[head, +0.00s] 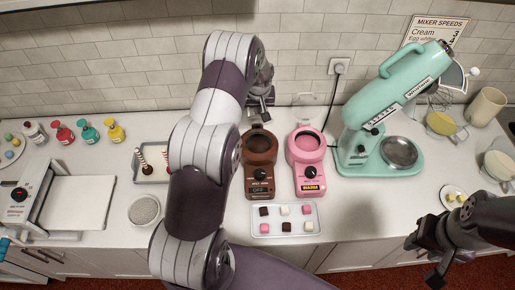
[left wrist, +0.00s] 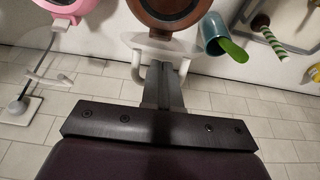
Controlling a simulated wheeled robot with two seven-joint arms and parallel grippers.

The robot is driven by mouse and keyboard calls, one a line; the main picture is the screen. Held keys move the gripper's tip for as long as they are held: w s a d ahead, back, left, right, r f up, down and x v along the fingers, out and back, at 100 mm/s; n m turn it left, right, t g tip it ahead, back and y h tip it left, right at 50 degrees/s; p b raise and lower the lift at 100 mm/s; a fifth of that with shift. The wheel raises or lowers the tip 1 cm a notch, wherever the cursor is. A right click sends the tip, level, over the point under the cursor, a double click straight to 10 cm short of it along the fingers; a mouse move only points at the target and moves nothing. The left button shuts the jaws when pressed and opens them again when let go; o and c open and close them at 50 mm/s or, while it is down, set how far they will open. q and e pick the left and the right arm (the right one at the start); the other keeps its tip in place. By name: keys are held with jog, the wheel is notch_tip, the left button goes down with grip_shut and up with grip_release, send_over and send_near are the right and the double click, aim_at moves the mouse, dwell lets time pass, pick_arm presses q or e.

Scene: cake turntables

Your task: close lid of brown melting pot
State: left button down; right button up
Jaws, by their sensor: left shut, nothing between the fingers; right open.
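The brown melting pot (head: 260,180) stands on the counter, its dark round opening partly visible below my left gripper. It also shows at the top of the left wrist view (left wrist: 165,24). A pale piece with a looped handle (left wrist: 136,72), apparently its raised lid, lies behind the pot's rim. My left gripper (head: 262,108) is shut and empty at the back of the pot; its fingers (left wrist: 160,72) overlap the pale piece in the wrist view. I cannot tell whether they touch. My right gripper (head: 428,258) is open at the lower right, away from the pot.
A pink melting pot (head: 308,178) with a raised clear lid (head: 306,105) stands close to the right. A tray of small cubes (head: 286,232) lies in front. A teal mixer (head: 385,105) is further right. A teal cup (left wrist: 214,30) is near the brown pot.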

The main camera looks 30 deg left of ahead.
pick_arm(q)
jog(key=s+d+f+b, duration=0.3)
jog(key=s+f+b, duration=0.2)
jog(key=b, duration=0.2)
jog(key=shift+s+d, duration=0.2)
jog(key=shift+s, duration=0.05)
dwell(0.4)
jog(key=p+v, duration=0.3)
jog(key=v, duration=0.5)
jog(key=shift+s+d+p, duration=0.2)
jog(key=shift+s+p, duration=0.15)
jog(key=shift+f, duration=0.2)
